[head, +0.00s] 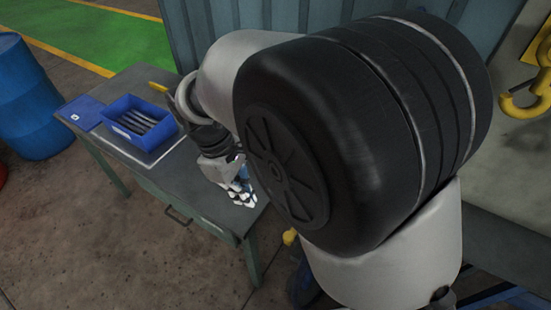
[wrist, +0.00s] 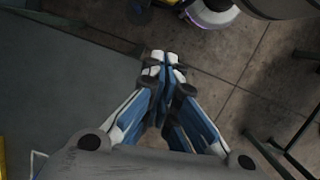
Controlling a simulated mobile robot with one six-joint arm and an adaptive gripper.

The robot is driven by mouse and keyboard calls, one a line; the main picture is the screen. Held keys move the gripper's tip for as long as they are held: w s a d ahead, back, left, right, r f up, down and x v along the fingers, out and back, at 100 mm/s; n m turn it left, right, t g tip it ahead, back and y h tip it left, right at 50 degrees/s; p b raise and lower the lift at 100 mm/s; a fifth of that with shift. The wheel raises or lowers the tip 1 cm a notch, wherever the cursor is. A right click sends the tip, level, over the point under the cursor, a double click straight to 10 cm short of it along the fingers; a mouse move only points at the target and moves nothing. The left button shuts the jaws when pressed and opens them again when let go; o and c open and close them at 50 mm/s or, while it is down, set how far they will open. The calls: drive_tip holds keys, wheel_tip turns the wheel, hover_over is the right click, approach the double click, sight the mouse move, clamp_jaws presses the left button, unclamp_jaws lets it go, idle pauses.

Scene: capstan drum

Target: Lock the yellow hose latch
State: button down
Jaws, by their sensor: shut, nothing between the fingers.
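I cannot make out the yellow hose latch for certain. A small yellow part (head: 289,237) shows low in the head view, beside my arm and just right of the table, partly hidden by the arm. In the wrist view, a yellow edge (wrist: 150,3) shows at the top, cut off by the frame. My gripper (head: 242,194) is over the right end of the table in the head view. In the wrist view my gripper (wrist: 160,62) has its fingertips together with nothing between them. It touches no yellow part that I can see.
The grey-green table (head: 200,190) carries a blue bin (head: 138,118) with dark rods and a blue flat piece (head: 80,112). A blue barrel (head: 32,105) stands at left. A yellow hook (head: 535,95) is at the right edge. Open floor lies in front of the table.

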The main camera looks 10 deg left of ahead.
drive_tip(key=shift+s+d, duration=0.15)
drive_tip(key=s+d+f+b, duration=0.1)
drive_tip(key=d+f+b, duration=0.4)
drive_tip(key=f, duration=0.5)
drive_tip(key=shift+s+d, duration=0.15)
drive_tip(key=shift+d, duration=0.4)
drive_tip(key=shift+f, duration=0.1)
